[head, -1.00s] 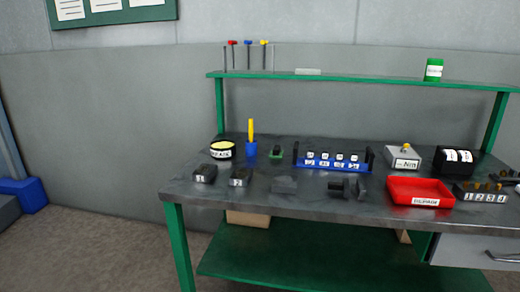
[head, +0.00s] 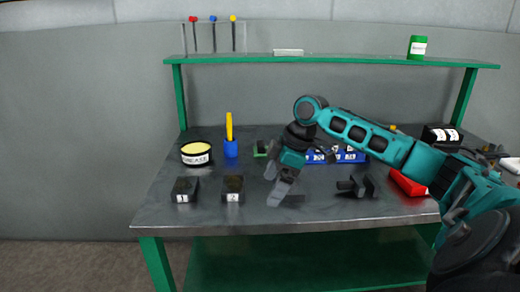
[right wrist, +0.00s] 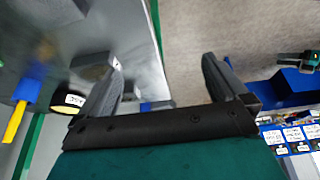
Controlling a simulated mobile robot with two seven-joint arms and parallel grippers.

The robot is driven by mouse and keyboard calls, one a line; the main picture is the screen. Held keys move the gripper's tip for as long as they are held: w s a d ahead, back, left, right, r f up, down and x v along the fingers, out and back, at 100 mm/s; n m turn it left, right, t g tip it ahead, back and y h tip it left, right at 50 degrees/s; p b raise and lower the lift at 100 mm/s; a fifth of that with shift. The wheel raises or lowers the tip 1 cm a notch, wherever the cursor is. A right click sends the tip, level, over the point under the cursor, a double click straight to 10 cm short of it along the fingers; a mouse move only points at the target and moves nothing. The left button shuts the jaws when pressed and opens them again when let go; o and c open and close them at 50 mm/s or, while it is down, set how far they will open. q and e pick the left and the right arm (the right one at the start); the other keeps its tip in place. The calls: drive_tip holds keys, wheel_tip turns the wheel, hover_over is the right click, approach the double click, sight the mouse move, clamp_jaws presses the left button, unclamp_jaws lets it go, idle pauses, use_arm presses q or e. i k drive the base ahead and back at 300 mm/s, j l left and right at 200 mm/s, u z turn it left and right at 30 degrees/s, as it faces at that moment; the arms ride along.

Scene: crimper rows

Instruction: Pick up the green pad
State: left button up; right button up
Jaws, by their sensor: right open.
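The green pad (head: 260,149) is a small green piece on the bench, with a dark item on it. It lies between the blue cup and the blue rack, just left of my right gripper's wrist. My right gripper (head: 279,184) hangs over the bench, nearer the front edge than the pad. In the right wrist view its two fingers (right wrist: 165,75) stand wide apart with nothing between them. I cannot make out the pad in that view. My left gripper is not in view.
A blue cup (head: 231,149) with a yellow stick and a round tin (head: 196,154) stand left of the pad. Numbered dark blocks (head: 185,190) lie in front. A blue rack (head: 350,157) and red tray (head: 408,184) are partly behind my arm. A shelf (head: 340,60) runs above.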

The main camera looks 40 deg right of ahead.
sight(260, 151)
drive_tip(key=i+l, duration=0.35)
drive_tip(key=l, duration=0.15)
drive_tip(key=i+l, duration=0.3)
drive_tip(key=l, duration=0.2)
drive_tip(key=i+l, duration=0.35)
drive_tip(key=l, duration=0.15)
